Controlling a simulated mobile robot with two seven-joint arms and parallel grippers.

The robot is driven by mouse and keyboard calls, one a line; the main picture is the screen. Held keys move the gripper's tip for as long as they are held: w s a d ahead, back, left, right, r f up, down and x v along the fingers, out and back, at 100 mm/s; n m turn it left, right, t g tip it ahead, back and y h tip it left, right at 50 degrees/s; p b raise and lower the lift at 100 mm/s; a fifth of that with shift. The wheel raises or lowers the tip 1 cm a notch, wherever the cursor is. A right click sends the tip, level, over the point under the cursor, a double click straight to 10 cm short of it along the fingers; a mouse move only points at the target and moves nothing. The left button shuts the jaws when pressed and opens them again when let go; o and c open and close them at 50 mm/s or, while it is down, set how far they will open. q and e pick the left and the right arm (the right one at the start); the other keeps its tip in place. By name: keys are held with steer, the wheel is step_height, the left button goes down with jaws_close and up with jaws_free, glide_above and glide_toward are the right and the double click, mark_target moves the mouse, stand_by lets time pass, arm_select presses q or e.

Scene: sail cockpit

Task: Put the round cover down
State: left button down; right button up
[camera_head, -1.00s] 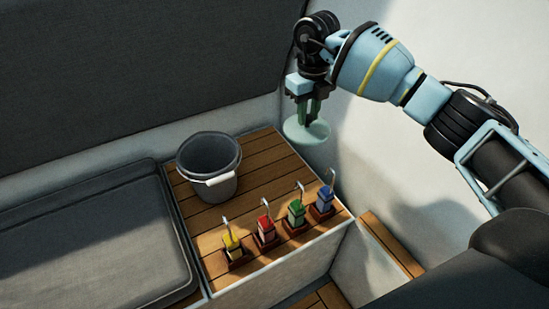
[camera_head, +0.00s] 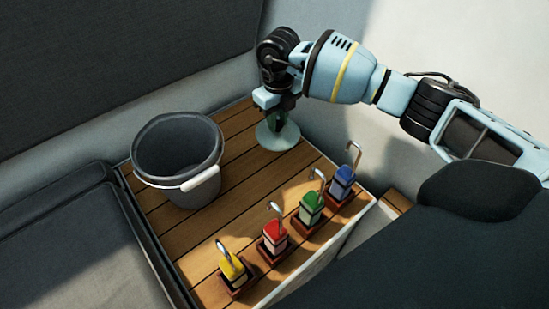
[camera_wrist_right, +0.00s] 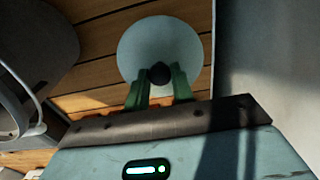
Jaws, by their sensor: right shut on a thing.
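The round cover (camera_head: 278,139) is a pale green disc with a dark knob in the middle. My right gripper (camera_head: 276,121) is above it, its green fingers shut on the knob. The cover is low over the back right part of the slatted wooden top, near the wall; I cannot tell whether it touches the wood. In the right wrist view the cover (camera_wrist_right: 160,45) shows beyond the fingertips (camera_wrist_right: 160,76), with the dark knob between them. My left gripper is not in view.
A grey bucket (camera_head: 176,160) with a white handle grip stands left of the cover on the wooden top (camera_head: 190,235). Yellow, red, green and blue blocks (camera_head: 276,238) with metal hooks stand in a row along the front edge. A grey cushion (camera_head: 75,250) lies at left.

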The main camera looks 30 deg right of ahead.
mark_target(278, 130)
steer(key=shift+f+b, duration=0.4)
steer(key=shift+f, duration=2)
step_height(278, 130, down, 4)
steer(key=shift+f+b, duration=0.15)
steer(key=shift+b, duration=0.25)
steer(key=shift+f, duration=0.4)
